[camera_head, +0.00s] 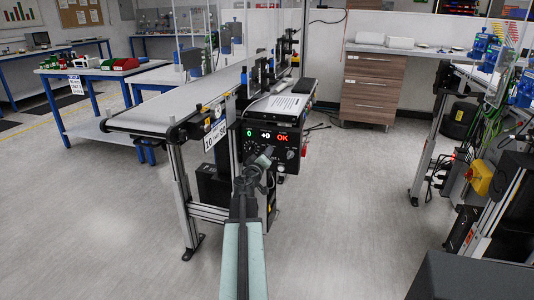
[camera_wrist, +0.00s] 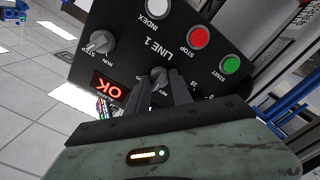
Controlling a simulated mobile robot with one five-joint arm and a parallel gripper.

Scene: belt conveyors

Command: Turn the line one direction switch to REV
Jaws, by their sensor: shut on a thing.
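The line one control box (camera_head: 256,144) is a black panel below the conveyor; in the wrist view its face (camera_wrist: 130,45) reads LINE 1 and appears rotated. A small grey switch knob (camera_wrist: 158,73) sits near the middle of the panel, below the lettering. My gripper (camera_wrist: 160,88) reaches to this knob, its two dark fingers shut on it. The fingers partly hide the knob and the small labels around it, so its pointing direction is unclear. In the head view my gripper (camera_head: 264,160) is at the panel's lower part and covers the switch.
The panel also carries a red stop button (camera_wrist: 198,37), a green start button (camera_wrist: 231,65), a white index button (camera_wrist: 158,9), a run/step knob (camera_wrist: 99,42) and a red OK display (camera_wrist: 107,86). The conveyor belt (camera_head: 165,110) stands above left.

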